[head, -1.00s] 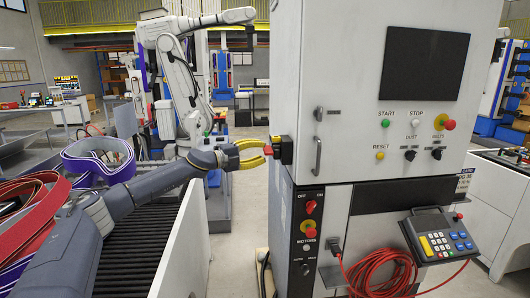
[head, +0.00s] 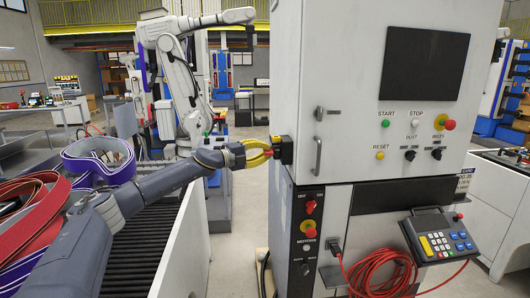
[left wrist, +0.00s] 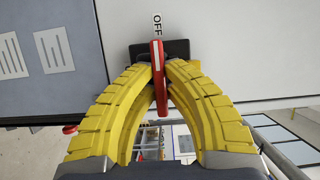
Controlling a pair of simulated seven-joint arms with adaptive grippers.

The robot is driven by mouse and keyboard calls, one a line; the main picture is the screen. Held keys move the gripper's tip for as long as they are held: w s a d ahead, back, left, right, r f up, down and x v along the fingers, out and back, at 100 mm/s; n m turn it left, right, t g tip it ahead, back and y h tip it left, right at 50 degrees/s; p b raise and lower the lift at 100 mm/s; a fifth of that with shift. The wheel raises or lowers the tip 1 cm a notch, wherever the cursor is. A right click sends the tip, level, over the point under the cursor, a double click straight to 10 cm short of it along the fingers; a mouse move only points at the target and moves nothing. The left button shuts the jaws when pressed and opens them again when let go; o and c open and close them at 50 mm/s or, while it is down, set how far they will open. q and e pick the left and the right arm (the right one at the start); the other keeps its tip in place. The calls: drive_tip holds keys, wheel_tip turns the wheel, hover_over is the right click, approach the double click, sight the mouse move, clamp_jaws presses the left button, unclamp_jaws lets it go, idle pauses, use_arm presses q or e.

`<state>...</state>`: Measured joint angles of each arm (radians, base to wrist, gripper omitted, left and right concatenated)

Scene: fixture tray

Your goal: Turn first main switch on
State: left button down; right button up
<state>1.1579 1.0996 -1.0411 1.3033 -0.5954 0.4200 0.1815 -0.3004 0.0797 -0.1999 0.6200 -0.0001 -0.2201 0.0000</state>
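A red switch handle (left wrist: 159,92) stands out from a black switch box (head: 285,150) on the left side of the white cabinet (head: 335,90). In the left wrist view an OFF label (left wrist: 157,28) is beside the handle. My left gripper (head: 266,152) has its yellow fingers closed in on both sides of the handle. The left wrist view shows the fingertips against it, with the handle passing between them. In the head view the fingers mostly hide the handle. My right gripper is in neither view.
The cabinet front has a red rotary switch (head: 311,207) with OFF and ON marks, a START button (head: 385,123) and several other controls. A red coiled cable (head: 385,275) hangs below. A roller conveyor (head: 150,240) lies under my left arm.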

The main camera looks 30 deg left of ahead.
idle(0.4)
use_arm(q)
drive_tip(key=n, duration=0.1)
drive_tip(key=n+g, duration=0.1)
drive_tip(key=n, duration=0.1)
drive_tip(key=shift+r+n+g, duration=0.25)
drive_tip(key=shift+n+g, duration=0.05)
drive_tip(key=shift+n, duration=0.1)
drive_tip(key=n+g, duration=0.1)
drive_tip(key=n, duration=0.1)
drive_tip(key=n+g, duration=0.1)
drive_tip(key=n, duration=0.2)
drive_tip(key=shift+w+g, duration=0.1)
drive_tip(key=shift+g, duration=0.2)
drive_tip(key=n+g+h, duration=0.2)
drive_tip(key=n+g, duration=0.1)
drive_tip(key=n, duration=0.1)
drive_tip(key=shift+a+n, duration=0.1)
drive_tip(key=shift+n, duration=0.2)
idle(0.4)
drive_tip(key=c, duration=1.6)
unclamp_jaws()
drive_tip(key=shift+w, duration=0.1)
drive_tip(key=shift+o, duration=0.7)
drive_tip(key=shift+a, duration=0.1)
